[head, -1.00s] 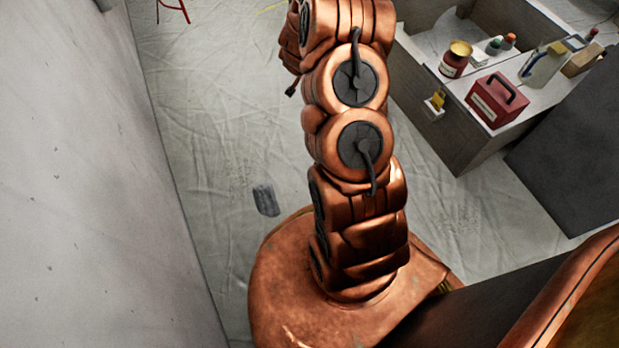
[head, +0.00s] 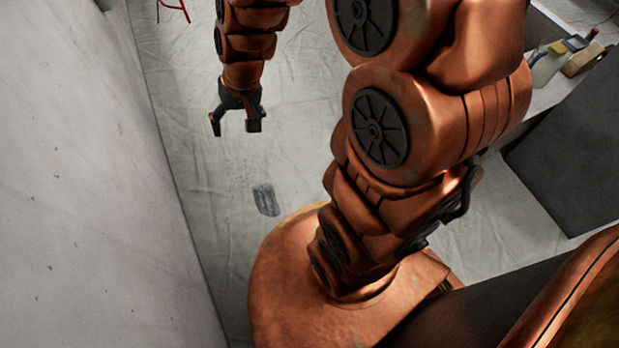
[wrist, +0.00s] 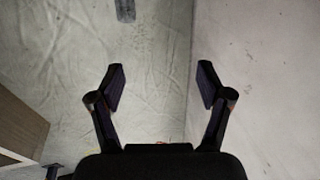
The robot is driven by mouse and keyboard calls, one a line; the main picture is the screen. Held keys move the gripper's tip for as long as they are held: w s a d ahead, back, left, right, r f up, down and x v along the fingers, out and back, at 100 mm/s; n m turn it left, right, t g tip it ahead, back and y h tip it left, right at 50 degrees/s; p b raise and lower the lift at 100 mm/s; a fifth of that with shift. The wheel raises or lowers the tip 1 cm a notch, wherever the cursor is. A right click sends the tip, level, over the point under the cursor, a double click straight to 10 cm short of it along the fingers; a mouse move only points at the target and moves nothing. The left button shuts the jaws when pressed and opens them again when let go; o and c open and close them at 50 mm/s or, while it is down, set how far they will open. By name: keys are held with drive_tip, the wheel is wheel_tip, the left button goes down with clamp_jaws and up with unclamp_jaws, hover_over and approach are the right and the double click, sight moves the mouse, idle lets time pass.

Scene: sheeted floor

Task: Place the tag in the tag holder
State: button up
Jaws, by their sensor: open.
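A small dark grey flat piece with lighter marks (head: 265,200) lies on the sheeted floor in the head view, just beyond my base; it may be the tag, but its markings are too small to read. It also shows, cut off by the top edge, in the wrist view (wrist: 125,10). My gripper (head: 234,127) hangs fingers down, above the floor and up and left of the grey piece in the head view. In the wrist view my gripper (wrist: 161,80) has its fingers wide apart with nothing between them. I cannot make out a tag holder now; my arm hides much of the workbench.
A pale wall (head: 90,190) runs along the left, close to my gripper. The bench's visible end holds a bottle (head: 547,66) and a tan block (head: 583,60). A dark grey panel (head: 570,150) stands at right. The floor around the grey piece is clear.

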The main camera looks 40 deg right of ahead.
drive_tip(key=s+r+n+g+h, duration=0.1)
drive_tip(key=s+r+g, duration=0.1)
drive_tip(key=s, duration=0.9)
drive_tip(key=s+d+r+n+g+h, duration=0.1)
drive_tip(key=s+r+n+g, duration=0.1)
drive_tip(key=s, duration=0.9)
drive_tip(key=shift+s+d+r+g, duration=0.35)
drive_tip(key=shift+r+g, duration=0.25)
drive_tip(key=shift+r, duration=0.3)
drive_tip(key=shift+r, duration=0.1)
